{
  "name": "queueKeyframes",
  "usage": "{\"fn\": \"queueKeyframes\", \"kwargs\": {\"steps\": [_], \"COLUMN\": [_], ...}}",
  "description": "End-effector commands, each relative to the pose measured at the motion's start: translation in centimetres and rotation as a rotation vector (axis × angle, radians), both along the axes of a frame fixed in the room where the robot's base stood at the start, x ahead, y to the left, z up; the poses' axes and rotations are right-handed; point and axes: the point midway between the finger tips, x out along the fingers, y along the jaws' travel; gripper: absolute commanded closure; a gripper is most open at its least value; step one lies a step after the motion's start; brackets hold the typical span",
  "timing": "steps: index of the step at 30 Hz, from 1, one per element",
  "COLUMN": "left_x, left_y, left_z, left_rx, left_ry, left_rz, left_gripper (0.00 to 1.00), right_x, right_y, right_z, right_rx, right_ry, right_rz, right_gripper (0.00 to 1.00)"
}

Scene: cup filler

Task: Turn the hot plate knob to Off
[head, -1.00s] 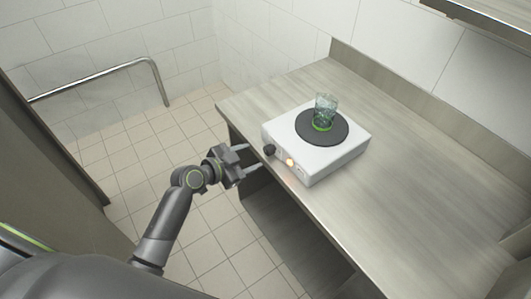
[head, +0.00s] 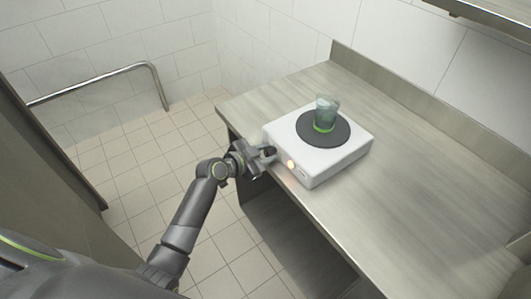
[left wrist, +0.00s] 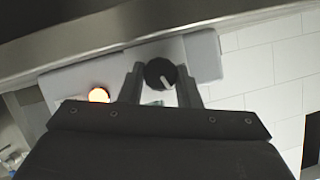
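The white hot plate (head: 335,160) stands on the metal counter near its left front edge. Its black knob (left wrist: 160,73) with a white pointer mark shows in the left wrist view. An orange lamp (left wrist: 98,95) glows beside the knob, and it also shows in the head view (head: 291,164). My left gripper (head: 268,153) is at the front of the hot plate. In the left wrist view its two fingers (left wrist: 161,88) stand apart, one on each side of the knob; I cannot tell whether they touch it. My right gripper is not in view.
A glass cup (head: 326,108) with a green band at its base stands on the dark round plate (head: 340,132). The counter (head: 420,190) is clear to the right. A wall rail (head: 95,83) is at the left, and a shelf (head: 490,18) at the top right.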

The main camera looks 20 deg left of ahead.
Motion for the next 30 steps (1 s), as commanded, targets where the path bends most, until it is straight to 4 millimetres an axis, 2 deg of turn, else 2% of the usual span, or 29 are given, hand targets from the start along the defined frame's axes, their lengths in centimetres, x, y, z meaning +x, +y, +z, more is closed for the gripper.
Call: {"fn": "queueKeyframes", "kwargs": {"steps": [1, 4, 17, 30], "left_x": [0.0, 0.0, 0.1, 0.3], "left_y": [0.0, 0.0, 0.2, 0.4], "left_z": [0.0, 0.0, -0.1, -0.3], "left_rx": [0.000, 0.000, -0.072, -0.369], "left_ry": [0.000, 0.000, 0.058, 0.289], "left_rz": [0.000, 0.000, 0.000, 0.000], "left_gripper": [0.79, 0.93, 0.93, 0.93], "right_x": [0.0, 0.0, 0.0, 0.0], "right_y": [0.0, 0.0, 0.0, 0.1], "right_z": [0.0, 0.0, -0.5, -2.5], "right_rx": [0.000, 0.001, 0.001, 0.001], "right_ry": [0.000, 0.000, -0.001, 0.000], "right_rz": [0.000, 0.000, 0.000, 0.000], "right_gripper": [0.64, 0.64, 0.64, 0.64]}}
